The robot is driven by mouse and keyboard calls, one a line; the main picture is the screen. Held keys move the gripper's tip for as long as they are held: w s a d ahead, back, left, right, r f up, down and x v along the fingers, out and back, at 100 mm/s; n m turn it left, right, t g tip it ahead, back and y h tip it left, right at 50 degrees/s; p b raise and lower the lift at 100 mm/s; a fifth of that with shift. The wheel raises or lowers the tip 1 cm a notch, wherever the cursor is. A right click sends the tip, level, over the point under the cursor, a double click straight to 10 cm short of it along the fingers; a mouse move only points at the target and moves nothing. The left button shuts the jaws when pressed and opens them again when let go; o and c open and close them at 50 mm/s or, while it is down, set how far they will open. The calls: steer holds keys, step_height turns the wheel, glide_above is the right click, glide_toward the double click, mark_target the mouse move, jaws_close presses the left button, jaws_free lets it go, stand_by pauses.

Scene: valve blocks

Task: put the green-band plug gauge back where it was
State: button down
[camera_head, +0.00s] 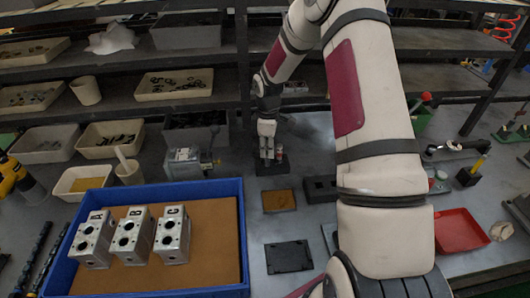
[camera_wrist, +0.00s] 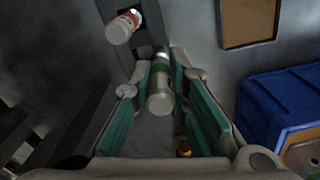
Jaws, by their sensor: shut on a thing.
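The green-band plug gauge (camera_wrist: 160,92) is a silvery cylinder with a green band, held between the teal pads of my gripper (camera_wrist: 160,66) in the wrist view. Its far end points toward a dark rack (camera_wrist: 128,58); I cannot tell whether it touches the rack or is in a hole. A second plug gauge with a red band (camera_wrist: 123,27) stands in the rack, to the left of the held one. In the head view my gripper (camera_head: 267,158) is low over the small black rack (camera_head: 273,169), and the held gauge is mostly hidden by the fingers.
A blue tray (camera_head: 243,235) with three valve blocks (camera_head: 130,236) is at the front left. A brown-topped plate (camera_head: 279,200) and a black plate (camera_head: 288,257) lie in front of the rack. A grey vise-like device (camera_head: 184,163) stands to its left, a black block (camera_head: 320,188) to its right.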

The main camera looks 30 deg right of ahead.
steer(key=shift+w+d+f+p, duration=0.1)
steer(key=shift+w+f, duration=0.3)
steer(key=shift+f, duration=0.2)
steer(key=shift+w+d+f+p, duration=0.15)
steer(key=shift+w+f, duration=0.25)
steer(key=shift+f, duration=0.25)
steer(key=shift+w+a+f+p, duration=0.1)
steer(key=shift+w+f, duration=0.3)
steer(key=shift+f, duration=0.2)
steer(key=shift+f, duration=0.1)
steer(key=c, duration=1.6)
jaws_free()
steer(key=shift+o, duration=0.2)
